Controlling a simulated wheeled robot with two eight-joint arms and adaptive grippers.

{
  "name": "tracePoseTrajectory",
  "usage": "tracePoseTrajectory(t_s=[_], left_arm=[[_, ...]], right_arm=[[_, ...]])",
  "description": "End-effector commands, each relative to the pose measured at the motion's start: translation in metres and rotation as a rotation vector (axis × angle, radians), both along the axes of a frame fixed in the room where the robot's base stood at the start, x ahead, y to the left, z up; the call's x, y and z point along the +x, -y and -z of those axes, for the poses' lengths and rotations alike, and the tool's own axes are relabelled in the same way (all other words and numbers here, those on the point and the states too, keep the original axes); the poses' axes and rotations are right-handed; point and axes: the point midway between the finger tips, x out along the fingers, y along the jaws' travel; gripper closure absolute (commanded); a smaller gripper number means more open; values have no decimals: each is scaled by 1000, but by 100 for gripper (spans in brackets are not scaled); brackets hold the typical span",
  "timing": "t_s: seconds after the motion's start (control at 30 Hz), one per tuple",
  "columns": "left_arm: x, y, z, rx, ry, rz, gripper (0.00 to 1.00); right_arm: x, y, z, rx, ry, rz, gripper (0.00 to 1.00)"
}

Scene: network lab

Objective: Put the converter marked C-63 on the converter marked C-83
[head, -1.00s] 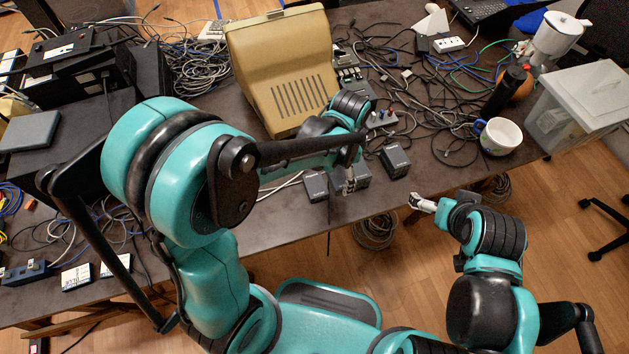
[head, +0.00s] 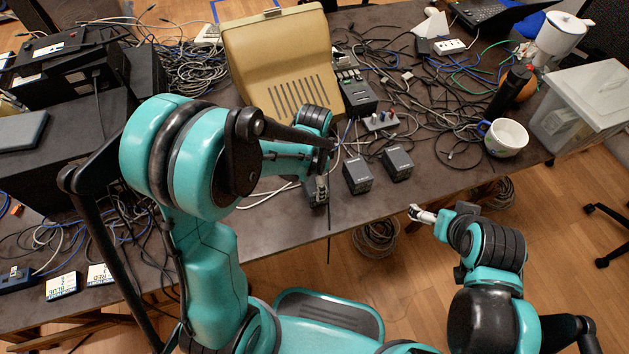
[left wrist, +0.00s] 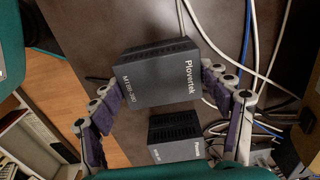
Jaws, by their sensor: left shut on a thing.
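Three dark box-shaped converters stand near the front edge of the table: a left one (head: 317,191), a middle one (head: 357,175) and a right one (head: 397,163). My left gripper (head: 320,186) is shut on the left one. In the left wrist view a dark Plovertek box (left wrist: 155,72) sits between the fingertips, and a second dark box (left wrist: 175,137) shows beyond it, partly hidden by my gripper. I cannot read C-63 or C-83 on any box. My right gripper (head: 417,211) is off the table's front edge, away from the converters; its jaws are too small to judge.
A beige case (head: 280,65) stands behind my left gripper. Cables, a dark box with switches (head: 380,121) and a white mug (head: 505,138) crowd the table's back and right. Bare tabletop (head: 270,226) lies at the front left of the converters.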

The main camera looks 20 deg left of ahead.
Motion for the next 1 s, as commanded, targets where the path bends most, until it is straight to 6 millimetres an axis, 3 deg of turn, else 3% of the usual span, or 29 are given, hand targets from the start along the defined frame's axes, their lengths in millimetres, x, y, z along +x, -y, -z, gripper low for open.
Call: tracePoseTrajectory(t_s=[0.13,0.17,0.23,0.67,0.77,1.0], left_arm=[[0,0,4,0,0,0,67],[0,0,4,0,0,0,21],[0,0,3,0,0,0,2],[0,0,-3,0,0,0,2],[0,0,-18,0,0,0,2],[0,0,-73,0,0,0,2]], right_arm=[[0,0,4,0,0,0,2],[0,0,4,0,0,0,2],[0,0,3,0,0,0,2],[0,0,-2,0,0,0,2],[0,0,-9,0,0,0,2],[0,0,-33,0,0,0,2]])
